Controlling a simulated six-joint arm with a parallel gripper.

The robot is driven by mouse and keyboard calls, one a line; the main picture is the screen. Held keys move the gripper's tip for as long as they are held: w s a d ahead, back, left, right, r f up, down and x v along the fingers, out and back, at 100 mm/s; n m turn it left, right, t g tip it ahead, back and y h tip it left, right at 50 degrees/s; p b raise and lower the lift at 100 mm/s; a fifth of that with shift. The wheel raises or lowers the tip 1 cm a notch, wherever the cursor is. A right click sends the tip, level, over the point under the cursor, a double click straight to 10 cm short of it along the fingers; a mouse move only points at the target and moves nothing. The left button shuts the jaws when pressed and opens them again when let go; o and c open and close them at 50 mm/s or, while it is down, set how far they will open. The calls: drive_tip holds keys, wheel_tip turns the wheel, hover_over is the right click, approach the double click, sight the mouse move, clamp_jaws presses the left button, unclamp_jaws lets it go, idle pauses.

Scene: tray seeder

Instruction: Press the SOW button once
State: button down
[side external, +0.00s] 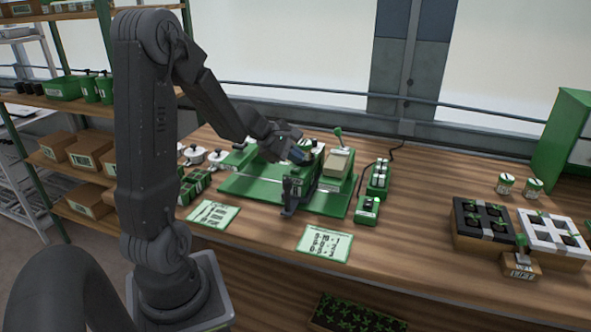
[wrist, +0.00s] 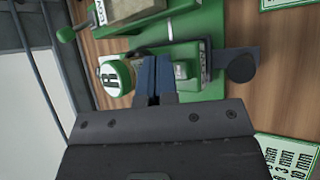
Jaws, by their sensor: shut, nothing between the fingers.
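My gripper (side external: 300,156) is over the green seeder (side external: 262,205) in the side view. Its two blue fingers (wrist: 155,78) are together and empty in the wrist view. They lie between a round white cap with a green rim (wrist: 116,77) and a dark bracket with a round black knob (wrist: 242,67); I cannot tell whether they touch anything. A small green box with a dark top (side external: 368,207) stands right of the seeder. I cannot read the word SOW anywhere, so I cannot tell which part is the SOW button.
A green lever (side external: 338,132) rises behind the seeder. Printed cards (side external: 324,244) lie at the front of the bench. A green rack with several white-topped items (side external: 378,180) stands to the right. Black and white plant trays (side external: 455,235) sit further right, with bare wood between.

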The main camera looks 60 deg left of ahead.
sight(295, 170)
drive_tip(key=shift+r, duration=2.4)
drive_tip(key=s+d+r+m+g+h, duration=0.1)
drive_tip(key=s+d+r+m, duration=0.1)
drive_tip(key=d+m, duration=0.6)
drive_tip(key=s+d+r+m+g+h, duration=0.1)
drive_tip(key=s+d+r+m+g, duration=0.3)
drive_tip(key=d, duration=0.7)
drive_tip(key=s+d+m+t+y, duration=0.1)
drive_tip(key=s+d+m+y, duration=0.2)
drive_tip(key=s+d+m, duration=0.4)
drive_tip(key=s+f+m, duration=0.1)
drive_tip(key=s+m, duration=0.1)
drive_tip(key=m, duration=0.4)
drive_tip(key=shift+s+d+t, duration=0.15)
drive_tip(key=shift+s+t, duration=0.05)
drive_tip(key=shift+t, duration=0.1)
